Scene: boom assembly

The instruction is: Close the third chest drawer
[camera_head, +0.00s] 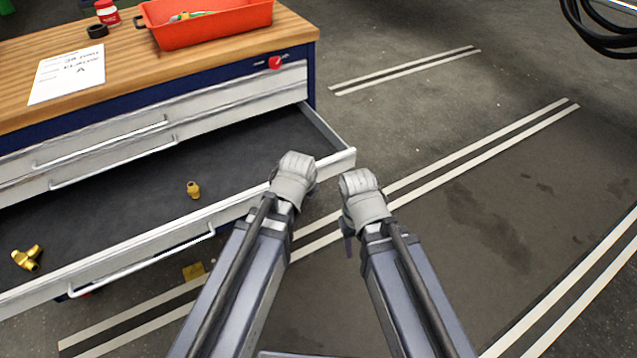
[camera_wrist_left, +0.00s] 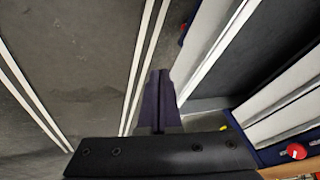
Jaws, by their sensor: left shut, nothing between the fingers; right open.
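The third chest drawer (camera_head: 130,243) is pulled far out of the workbench chest in the head view. It has a white front, a long bar handle (camera_head: 145,264) and a dark floor. A brass fitting (camera_head: 193,189) and a brass tee fitting (camera_head: 26,258) lie inside it. My left gripper (camera_wrist_left: 158,100) is shut and empty in the left wrist view, close beside the end of the drawer front. In the head view it is mostly hidden by its wrist, at the drawer's right front corner. My right gripper (camera_head: 348,244) is open and empty, right of the drawer, over the floor.
Two upper drawer fronts (camera_head: 236,104) sit above the open drawer. The wooden benchtop (camera_head: 130,75) carries a red tray (camera_head: 205,30), a paper sheet (camera_head: 67,72), a black ring and a red-and-white jar. The striped floor to the right is clear.

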